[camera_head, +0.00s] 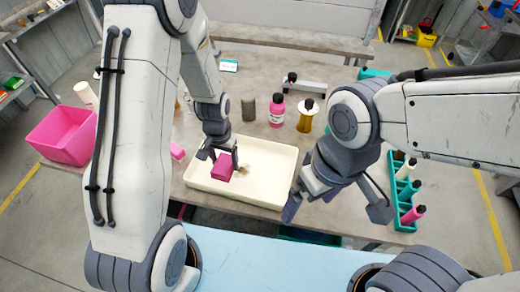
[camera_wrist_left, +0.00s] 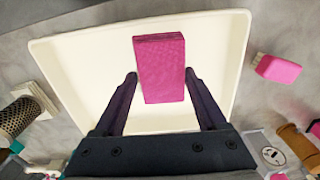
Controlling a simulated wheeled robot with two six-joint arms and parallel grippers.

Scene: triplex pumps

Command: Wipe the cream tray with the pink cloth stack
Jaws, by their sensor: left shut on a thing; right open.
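The pink cloth stack (camera_head: 222,170) is a block held between the fingers of my left gripper (camera_head: 222,155), which is shut on it. The cream tray (camera_head: 275,160) lies flat on the table, and the stack is over its left part. In the left wrist view the stack (camera_wrist_left: 162,68) sits between the two fingertips, with the tray (camera_wrist_left: 85,60) behind it. I cannot tell whether the stack touches the tray floor. A brownish smear (camera_head: 243,169) shows on the tray just right of the stack. My right gripper (camera_head: 335,205) is open and empty, right of the tray.
A small pink block (camera_head: 177,151) lies left of the tray. A pink bottle (camera_head: 276,111), an amber bottle (camera_head: 306,116) and a dark mesh cylinder (camera_head: 248,108) stand behind it. A teal rack (camera_head: 403,205) with bottles is at right. A pink bin (camera_head: 62,135) is at left.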

